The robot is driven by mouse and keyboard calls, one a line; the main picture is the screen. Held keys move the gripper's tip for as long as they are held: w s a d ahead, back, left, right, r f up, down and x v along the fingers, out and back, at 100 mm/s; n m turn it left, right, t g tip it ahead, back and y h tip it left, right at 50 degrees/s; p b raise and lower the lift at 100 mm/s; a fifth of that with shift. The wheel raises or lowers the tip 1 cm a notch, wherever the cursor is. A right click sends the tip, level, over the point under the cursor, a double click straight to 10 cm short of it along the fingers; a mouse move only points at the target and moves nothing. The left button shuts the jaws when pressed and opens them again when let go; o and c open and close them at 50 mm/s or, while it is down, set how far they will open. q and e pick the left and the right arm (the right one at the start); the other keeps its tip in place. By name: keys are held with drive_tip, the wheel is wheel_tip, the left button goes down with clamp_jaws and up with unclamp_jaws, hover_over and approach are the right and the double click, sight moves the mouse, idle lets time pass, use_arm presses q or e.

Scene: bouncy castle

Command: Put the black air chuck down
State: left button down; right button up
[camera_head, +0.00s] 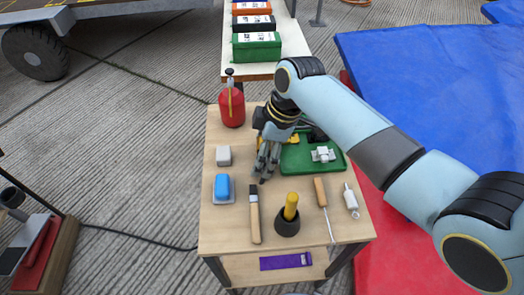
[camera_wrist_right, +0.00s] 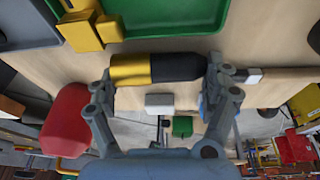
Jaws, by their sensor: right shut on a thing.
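My right gripper (camera_head: 263,178) is over the left-middle of the wooden table (camera_head: 230,250), between the green tray (camera_head: 297,161) and a grey block (camera_head: 223,155). In the wrist view my right gripper (camera_wrist_right: 160,78) is shut on a cylinder with a black half and a yellow half, which I take for the black air chuck (camera_wrist_right: 178,67). It lies across between the two fingers, one at each end. In the head view the fingers mostly hide it. I cannot tell whether it touches the tabletop. My left gripper is not in view.
A red bottle (camera_head: 232,108) stands at the back left.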

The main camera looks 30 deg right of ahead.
drive_tip(key=o, duration=1.2)
